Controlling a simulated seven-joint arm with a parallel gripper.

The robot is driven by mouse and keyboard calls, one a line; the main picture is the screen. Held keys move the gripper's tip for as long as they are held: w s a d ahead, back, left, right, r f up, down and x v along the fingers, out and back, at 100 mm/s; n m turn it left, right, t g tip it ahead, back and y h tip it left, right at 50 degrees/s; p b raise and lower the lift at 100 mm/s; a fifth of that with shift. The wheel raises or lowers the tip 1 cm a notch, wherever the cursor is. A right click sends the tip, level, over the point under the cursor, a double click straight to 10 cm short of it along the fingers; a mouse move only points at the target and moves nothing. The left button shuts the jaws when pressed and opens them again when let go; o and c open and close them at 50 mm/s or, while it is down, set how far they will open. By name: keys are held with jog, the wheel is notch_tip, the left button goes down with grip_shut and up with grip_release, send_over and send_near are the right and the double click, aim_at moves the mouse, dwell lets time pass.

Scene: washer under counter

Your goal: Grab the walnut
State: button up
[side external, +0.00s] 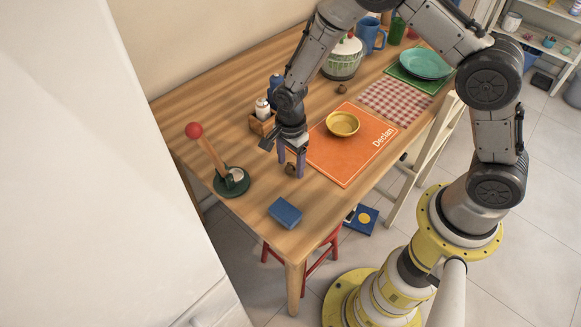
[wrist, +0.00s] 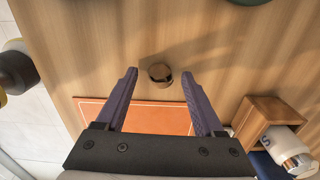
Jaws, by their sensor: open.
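A small round brown thing, which looks like the walnut (side external: 291,170), lies on the wooden table just left of the orange placemat. My gripper (side external: 291,165) is open above it, pointing down, with its purple fingers on either side. In the wrist view the walnut (wrist: 160,72) shows between the open fingertips of my gripper (wrist: 159,75), with a gap to each finger. The jaws hold nothing. I cannot tell the exact height of the fingertips over the table.
A second small brown thing (side external: 342,89) lies near the green pot (side external: 343,58). A wooden caddy with shakers (side external: 262,123) stands close behind my gripper. The orange placemat (side external: 345,165) holds a yellow bowl (side external: 342,124). A blue box (side external: 285,212) and a green-based stand (side external: 232,182) are nearby.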

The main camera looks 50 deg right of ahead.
grip_shut()
dwell(0.4)
